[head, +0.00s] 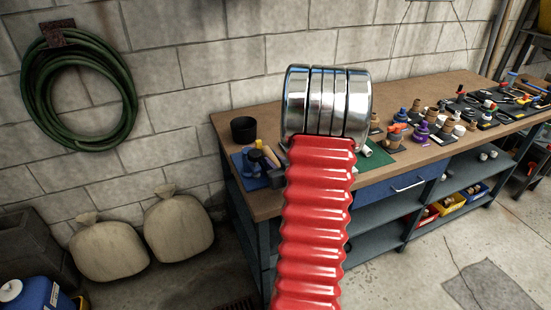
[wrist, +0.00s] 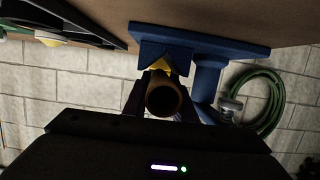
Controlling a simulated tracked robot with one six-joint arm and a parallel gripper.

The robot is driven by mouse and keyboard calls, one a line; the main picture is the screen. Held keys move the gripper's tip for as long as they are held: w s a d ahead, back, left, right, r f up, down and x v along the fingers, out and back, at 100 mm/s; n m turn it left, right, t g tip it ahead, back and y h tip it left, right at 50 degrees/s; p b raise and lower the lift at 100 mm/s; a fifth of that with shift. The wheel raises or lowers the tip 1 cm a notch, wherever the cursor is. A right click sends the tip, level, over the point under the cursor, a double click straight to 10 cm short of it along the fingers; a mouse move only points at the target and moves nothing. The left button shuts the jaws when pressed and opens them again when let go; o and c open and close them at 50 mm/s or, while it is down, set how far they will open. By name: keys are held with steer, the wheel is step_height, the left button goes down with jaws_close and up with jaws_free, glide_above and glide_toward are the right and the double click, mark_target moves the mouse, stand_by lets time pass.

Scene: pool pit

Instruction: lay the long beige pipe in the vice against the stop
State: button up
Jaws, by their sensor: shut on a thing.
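The beige pipe (wrist: 163,80) shows end-on in the wrist view, its dark open bore facing the camera. My gripper (wrist: 162,106) is shut on it, with a dark finger on either side. Beyond the pipe is the blue vice (wrist: 204,44) with a yellow V-shaped part (wrist: 160,65) right behind the pipe's upper edge. I cannot tell whether the pipe touches it, and the stop cannot be made out. In the head view, blue parts of the vice area (head: 251,166) show on the bench's left end; my arm hides the gripper there.
The wooden workbench (head: 231,124) runs along the block wall. A black cup (head: 243,129) stands at its left end; several fittings and tools fill its right part. A green hose (head: 37,97) hangs on the wall. Two sacks (head: 178,237) lie on the floor.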

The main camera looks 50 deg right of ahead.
mark_target(274, 158)
steer(key=shift+s+a+f, duration=0.15)
steer(key=shift+s+f, duration=0.05)
steer(key=shift+f, duration=0.75)
steer(key=o, duration=0.8)
steer(key=shift+w+r, duration=0.2)
steer(key=shift+r, duration=0.55)
steer(key=shift+o, duration=1)
steer(key=shift+r, duration=0.8)
steer(key=shift+w+r, duration=0.1)
steer(key=shift+r, duration=2.55)
